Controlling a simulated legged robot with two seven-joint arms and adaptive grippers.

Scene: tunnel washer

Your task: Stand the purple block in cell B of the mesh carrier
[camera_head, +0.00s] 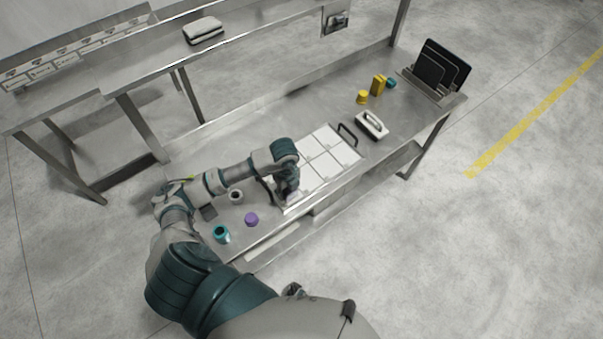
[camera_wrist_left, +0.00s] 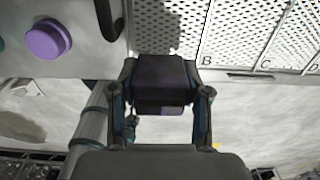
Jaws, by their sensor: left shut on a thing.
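The mesh carrier (camera_head: 325,157) is a light tray split into several cells, lying on the steel table. Its near rim shows in the left wrist view, with the letter B (camera_wrist_left: 207,60) on one cell and C and D to its right. My left gripper (camera_head: 290,193) is at the carrier's near left end. It is shut on the purple block (camera_wrist_left: 160,82), which looks dark in shadow between the fingers. The block appears left of the B label, by the carrier's near edge; its height above the mesh is unclear. The gripper largely hides the block in the head view. My right gripper is not in view.
A white-and-black handled tool (camera_head: 372,125), yellow items (camera_head: 378,85) and a dark rack (camera_head: 437,70) stand to the right.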

